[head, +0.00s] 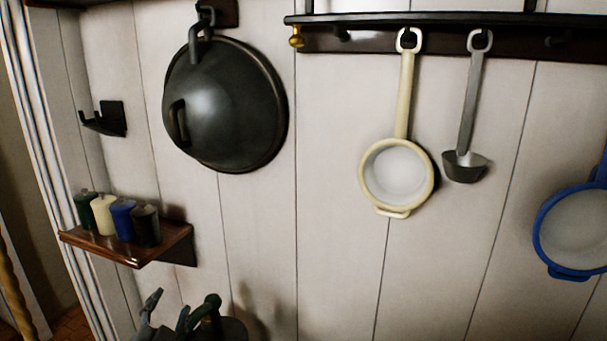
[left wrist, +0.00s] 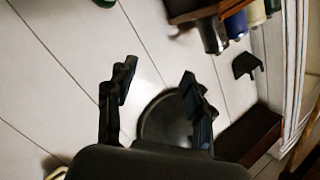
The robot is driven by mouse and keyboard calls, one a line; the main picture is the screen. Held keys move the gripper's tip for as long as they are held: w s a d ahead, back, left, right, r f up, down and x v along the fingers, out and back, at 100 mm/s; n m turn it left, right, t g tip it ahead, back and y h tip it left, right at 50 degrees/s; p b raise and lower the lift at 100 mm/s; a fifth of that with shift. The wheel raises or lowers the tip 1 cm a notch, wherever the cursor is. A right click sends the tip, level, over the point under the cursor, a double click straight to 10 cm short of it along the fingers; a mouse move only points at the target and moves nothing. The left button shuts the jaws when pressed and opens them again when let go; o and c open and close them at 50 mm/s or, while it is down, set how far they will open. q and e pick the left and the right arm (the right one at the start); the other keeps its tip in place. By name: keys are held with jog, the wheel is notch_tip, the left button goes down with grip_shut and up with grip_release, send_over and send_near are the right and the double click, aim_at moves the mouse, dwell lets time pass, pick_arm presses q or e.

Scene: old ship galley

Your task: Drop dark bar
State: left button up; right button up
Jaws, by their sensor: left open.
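My left gripper (head: 168,310) shows at the bottom edge of the head view, left of the middle, below the small shelf and in front of the white plank wall. In the left wrist view its two fingers (left wrist: 157,85) stand wide apart with nothing between their tips. I see no loose dark bar in either view. A long dark rail (head: 350,40) is fixed along the wall at the top of the head view, well away from the gripper. My right gripper is not in view.
A dark round lid (head: 235,105) hangs from a hook; a cream pan (head: 398,175), a ladle (head: 465,165) and a blue pan (head: 575,230) hang further right. A wooden shelf (head: 105,245) holds several canisters (head: 123,218). A black hook bracket (head: 108,120) is above it.

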pick_arm(q)
jog(key=s+d+f+n+g, duration=0.3)
jog(key=s+f+g, duration=0.4)
jog(key=s+f, duration=0.7)
jog(key=s+d+f+n+g+h, duration=0.1)
jog(key=s+d+f+g, duration=0.15)
jog(key=s, duration=0.65)
jog(key=s+d+f+n+g+h, duration=0.1)
jog(key=s+f+g, duration=0.3)
jog(key=s, duration=0.4)
notch_tip(320, 180, down, 26)
jog(key=s+g, duration=0.1)
jog(key=s, duration=0.1)
jog(key=s+a+f+g, duration=0.1)
jog(key=s+a+f, duration=0.2)
jog(key=s+f, duration=1.3)
jog(key=shift+s+f, duration=0.35)
jog(key=shift+s, duration=0.1)
jog(key=shift+c, duration=0.2)
